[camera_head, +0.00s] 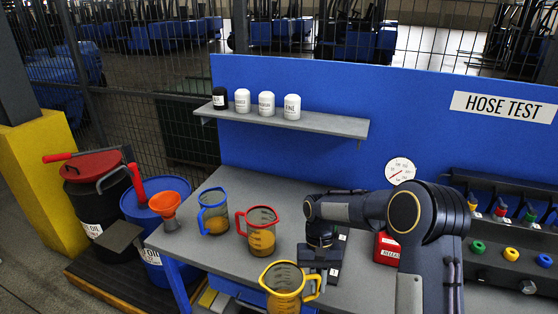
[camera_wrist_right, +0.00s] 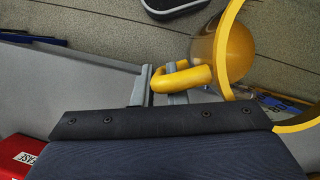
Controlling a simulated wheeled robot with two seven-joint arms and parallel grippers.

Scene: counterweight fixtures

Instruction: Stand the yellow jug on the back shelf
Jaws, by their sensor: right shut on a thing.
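The yellow jug (camera_head: 284,283) is a clear measuring jug with yellow rim and handle and amber liquid inside. It is at the front edge of the bench, at the bottom of the head view. My right gripper (camera_head: 318,272) is shut on its handle, which shows between the fingers in the right wrist view (camera_wrist_right: 185,79). The jug looks about upright; whether its base touches anything I cannot tell. The back shelf (camera_head: 330,123) is grey, on the blue panel. My left gripper is not in view.
Black and white containers (camera_head: 267,104) stand on the shelf's left and middle; its right end is clear. A blue-rimmed jug (camera_head: 213,213) and a red-rimmed jug (camera_head: 261,232) stand on the bench (camera_head: 190,248). An orange funnel (camera_head: 165,203) is left. A red box (camera_head: 387,250) is right.

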